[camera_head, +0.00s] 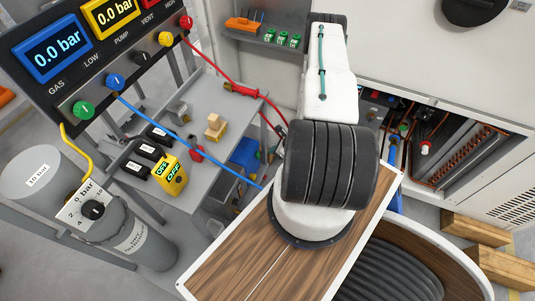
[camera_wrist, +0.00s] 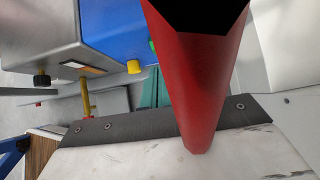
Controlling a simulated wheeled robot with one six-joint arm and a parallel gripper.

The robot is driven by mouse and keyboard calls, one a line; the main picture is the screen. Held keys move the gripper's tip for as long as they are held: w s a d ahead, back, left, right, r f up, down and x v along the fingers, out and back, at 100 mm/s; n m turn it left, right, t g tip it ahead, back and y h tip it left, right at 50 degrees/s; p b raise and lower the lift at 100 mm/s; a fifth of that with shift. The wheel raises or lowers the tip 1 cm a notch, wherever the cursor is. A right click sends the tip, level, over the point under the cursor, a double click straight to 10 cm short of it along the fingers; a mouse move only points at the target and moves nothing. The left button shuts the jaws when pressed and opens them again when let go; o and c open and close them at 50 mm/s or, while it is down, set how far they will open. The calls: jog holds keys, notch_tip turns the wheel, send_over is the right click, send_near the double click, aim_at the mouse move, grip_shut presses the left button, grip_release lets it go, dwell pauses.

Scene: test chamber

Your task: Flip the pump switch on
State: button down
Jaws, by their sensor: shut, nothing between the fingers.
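A yellow switch box (camera_head: 171,174) with green and black markings stands on the grey bench, left of centre in the head view. Its labels look like OFF, but they are small. My gripper shows in the wrist view as a red tapered shape (camera_wrist: 196,146), its tips together and nothing held. It points down over a pale marbled surface (camera_wrist: 160,160) with a dark grey screwed strip. In the head view my arm hides the gripper. The switch box cannot be made out in the wrist view, and the gripper is not seen touching it.
Black blocks (camera_head: 150,150) stand close to the switch box on the bench (camera_head: 225,95). A gauge panel (camera_head: 100,70) with coloured knobs rises behind, with red, blue and yellow hoses running from it. A grey cylinder (camera_head: 140,235) stands at front left. Open machinery (camera_head: 425,145) is at right.

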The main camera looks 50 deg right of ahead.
notch_tip(320, 180, up, 6)
jog(key=s, duration=0.2)
jog(key=shift+s+r, duration=0.2)
jog(key=shift+r, duration=0.05)
dwell(0.4)
